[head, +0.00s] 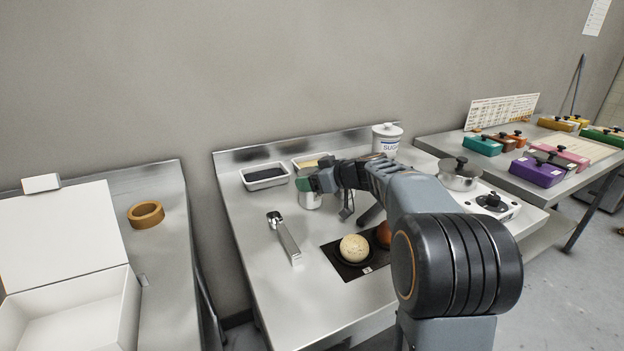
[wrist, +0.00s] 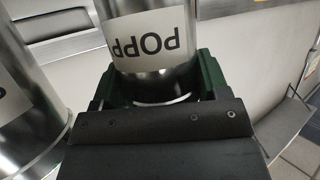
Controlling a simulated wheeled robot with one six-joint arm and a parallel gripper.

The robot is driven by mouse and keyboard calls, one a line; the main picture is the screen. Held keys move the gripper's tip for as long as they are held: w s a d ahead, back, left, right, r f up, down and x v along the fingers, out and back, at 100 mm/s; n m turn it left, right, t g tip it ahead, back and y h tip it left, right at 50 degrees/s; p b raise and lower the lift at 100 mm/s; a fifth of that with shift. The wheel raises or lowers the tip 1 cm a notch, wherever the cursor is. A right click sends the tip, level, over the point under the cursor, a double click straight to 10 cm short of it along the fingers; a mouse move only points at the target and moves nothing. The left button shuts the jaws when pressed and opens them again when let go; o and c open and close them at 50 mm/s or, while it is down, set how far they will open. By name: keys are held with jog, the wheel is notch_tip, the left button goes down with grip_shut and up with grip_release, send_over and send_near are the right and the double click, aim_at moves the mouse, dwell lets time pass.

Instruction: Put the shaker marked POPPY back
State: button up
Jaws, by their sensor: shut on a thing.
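The metal shaker (wrist: 146,42) with a white label reading "POPP", upside down in the wrist view, is between the green jaws of my gripper (wrist: 150,88). The jaws are shut on it. In the head view my gripper (head: 316,183) is over the middle bench, and a silver shaker (head: 310,201) shows just below its jaws. A second metal cylinder (wrist: 28,115) stands close beside the held shaker at the left of the wrist view; only a letter or so of its label shows. I cannot tell whether the held shaker touches the bench.
On the middle bench are a dark-filled tray (head: 265,184), a yellowish-filled tray (head: 309,161), a sugar canister (head: 387,143), a metal tool (head: 288,243) and a dark mat (head: 340,262) with round dough. A lidded pot (head: 459,180) stands right. The bench's front left is clear.

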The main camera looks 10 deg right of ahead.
jog(key=o, duration=1)
jog(key=shift+r+p, duration=0.15)
jog(key=shift+p, duration=0.15)
jog(key=v, duration=1.2)
jog(key=shift+a, duration=0.1)
jog(key=s+a+m+g+h+p, duration=0.4)
jog(key=s+a+g+p, duration=0.1)
jog(key=s+a+p, duration=0.4)
jog(key=s+m+h+p, duration=0.1)
jog(key=s+p, duration=0.1)
jog(key=s, duration=0.2)
jog(key=s+m+h+p, duration=0.2)
jog(key=s+p, duration=0.1)
jog(key=s, duration=0.1)
jog(key=s+d+m+g+h+p, duration=0.1)
jog(key=s+h+p, duration=0.1)
jog(key=s, duration=0.2)
jog(key=shift+s+f+m, duration=0.2)
jog(key=shift+s+m, duration=0.05)
jog(key=shift+m, duration=0.05)
